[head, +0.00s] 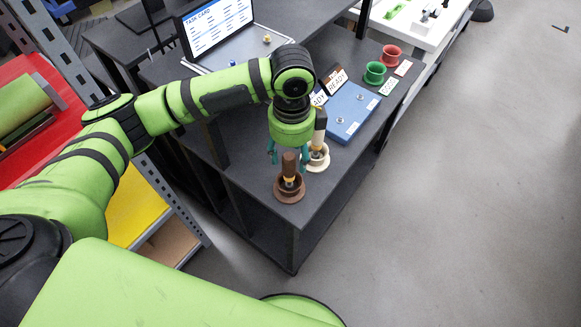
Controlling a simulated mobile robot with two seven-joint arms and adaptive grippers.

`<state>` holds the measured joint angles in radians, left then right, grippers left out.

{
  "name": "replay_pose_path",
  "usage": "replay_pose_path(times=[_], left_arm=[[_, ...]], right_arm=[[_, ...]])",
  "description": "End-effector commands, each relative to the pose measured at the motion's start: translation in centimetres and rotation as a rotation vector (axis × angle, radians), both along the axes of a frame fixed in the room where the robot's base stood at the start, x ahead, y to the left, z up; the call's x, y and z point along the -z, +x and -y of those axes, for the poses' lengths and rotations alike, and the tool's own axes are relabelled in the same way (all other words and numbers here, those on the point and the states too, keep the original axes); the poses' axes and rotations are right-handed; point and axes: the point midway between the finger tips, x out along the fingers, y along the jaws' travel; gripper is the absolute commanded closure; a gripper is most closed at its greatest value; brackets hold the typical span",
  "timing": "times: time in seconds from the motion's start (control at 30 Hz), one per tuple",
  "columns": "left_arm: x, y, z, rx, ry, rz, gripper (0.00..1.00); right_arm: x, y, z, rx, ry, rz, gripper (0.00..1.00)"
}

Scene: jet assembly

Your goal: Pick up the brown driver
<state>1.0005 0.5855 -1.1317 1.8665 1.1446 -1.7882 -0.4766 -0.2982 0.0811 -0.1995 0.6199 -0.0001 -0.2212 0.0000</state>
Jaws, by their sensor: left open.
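The brown driver (289,166) stands upright in a round brown holder (289,192) near the front corner of the dark table. My left gripper (288,160) is open and points down over it. Its teal fingers appear on either side of the brown handle. I cannot tell whether they touch it. The lower part of the driver is hidden in the holder. My right gripper is not in view.
A cream driver with a dark top (320,124) stands in a cream holder (319,162) close to the gripper's right. A task-card screen (216,24) stands farther back.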

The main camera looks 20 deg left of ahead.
Motion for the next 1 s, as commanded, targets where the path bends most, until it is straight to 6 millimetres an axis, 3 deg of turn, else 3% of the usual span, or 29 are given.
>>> replay_pose_path(times=[0.13, 0.3, 0.6, 0.73, 0.77, 1.0], left_arm=[[2.0, -0.1, -0.6, -0.004, 0.003, -0.004, 0.43], [4.3, 0.0, -0.6, -0.002, 0.002, -0.001, 0.43], [4.8, 0.0, -0.5, 0.000, 0.000, 0.002, 0.43], [4.8, 0.0, -0.6, 0.000, 0.000, 0.002, 0.95], [4.8, 0.0, -0.5, 0.000, 0.000, 0.002, 1.00], [4.8, 0.0, -0.5, 0.000, 0.000, 0.002, 1.00]], right_arm=[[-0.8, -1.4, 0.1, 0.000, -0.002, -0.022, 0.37], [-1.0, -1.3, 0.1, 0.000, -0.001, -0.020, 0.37], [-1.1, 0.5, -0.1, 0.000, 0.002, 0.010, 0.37], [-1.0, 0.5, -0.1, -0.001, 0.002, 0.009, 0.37], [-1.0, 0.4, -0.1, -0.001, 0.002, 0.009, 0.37], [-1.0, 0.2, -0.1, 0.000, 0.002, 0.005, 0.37]])
